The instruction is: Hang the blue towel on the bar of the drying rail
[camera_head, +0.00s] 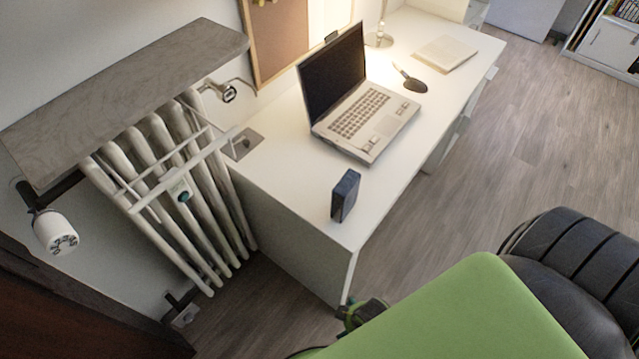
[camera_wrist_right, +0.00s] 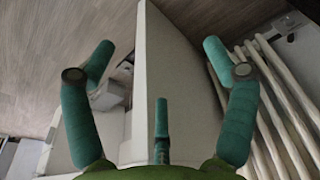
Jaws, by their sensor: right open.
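The blue towel (camera_head: 345,195) stands as a small, dark blue folded block on the white desk, near its front left corner. The drying rail (camera_head: 180,173) is a white frame with bars in front of the radiator, left of the desk. Its bar is bare. My right gripper (camera_head: 362,312) shows only partly in the head view, low by the desk's near corner, below the towel. In the right wrist view the teal fingers of this gripper (camera_wrist_right: 158,62) are spread and empty. The towel does not show there. My left gripper is not in view.
An open laptop (camera_head: 360,105) stands behind the towel on the desk (camera_head: 290,150). A grey stone sill (camera_head: 120,90) overhangs the radiator (camera_head: 215,225). A lamp base (camera_head: 379,40), a dark mouse-like object (camera_head: 411,83) and a notebook (camera_head: 446,53) lie farther back.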

